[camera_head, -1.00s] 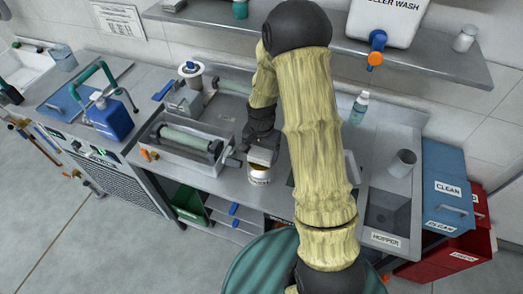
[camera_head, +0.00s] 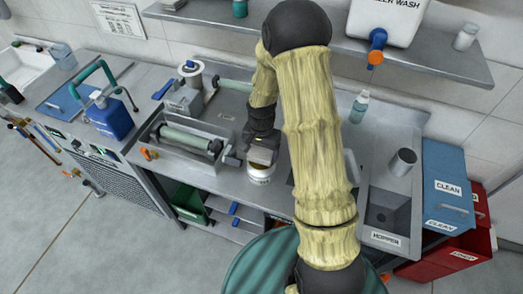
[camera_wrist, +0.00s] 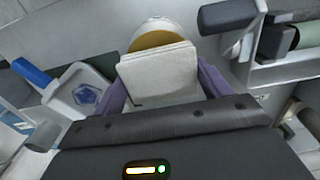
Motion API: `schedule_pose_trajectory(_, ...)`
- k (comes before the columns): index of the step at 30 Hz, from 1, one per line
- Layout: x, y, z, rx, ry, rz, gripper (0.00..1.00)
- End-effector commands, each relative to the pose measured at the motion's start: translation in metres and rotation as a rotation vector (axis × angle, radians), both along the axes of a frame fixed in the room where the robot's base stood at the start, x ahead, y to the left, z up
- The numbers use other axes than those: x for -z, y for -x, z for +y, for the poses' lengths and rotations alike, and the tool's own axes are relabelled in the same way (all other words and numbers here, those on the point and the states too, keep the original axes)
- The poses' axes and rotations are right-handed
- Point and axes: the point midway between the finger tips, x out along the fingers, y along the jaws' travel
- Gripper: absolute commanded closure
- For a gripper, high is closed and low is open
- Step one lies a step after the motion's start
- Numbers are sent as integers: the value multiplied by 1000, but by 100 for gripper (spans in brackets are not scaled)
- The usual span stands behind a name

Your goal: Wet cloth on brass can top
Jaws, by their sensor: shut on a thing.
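My gripper (camera_wrist: 162,90) is shut on a folded off-white cloth (camera_wrist: 160,72), with a purple finger along each side of it in the wrist view. The can's round brass top (camera_wrist: 158,41) shows just beyond the cloth's far edge, and the cloth hides part of it. Whether the cloth touches the top, I cannot tell. In the head view my gripper (camera_head: 262,152) is low over the bench, directly above the white can (camera_head: 260,173), which stands upright near the front edge. The gripper and arm hide most of the cloth there.
A roller unit (camera_head: 185,140) stands left of the can. A blue jug (camera_head: 110,118) is farther left. A shelf (camera_head: 430,55) hangs behind.

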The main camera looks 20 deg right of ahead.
Motion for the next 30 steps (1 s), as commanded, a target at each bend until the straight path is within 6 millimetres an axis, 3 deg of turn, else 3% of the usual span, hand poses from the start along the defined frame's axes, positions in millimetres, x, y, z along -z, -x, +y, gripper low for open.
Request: schedule_pose_trajectory(30, 10, 0, 0, 0, 0, 0, 42)
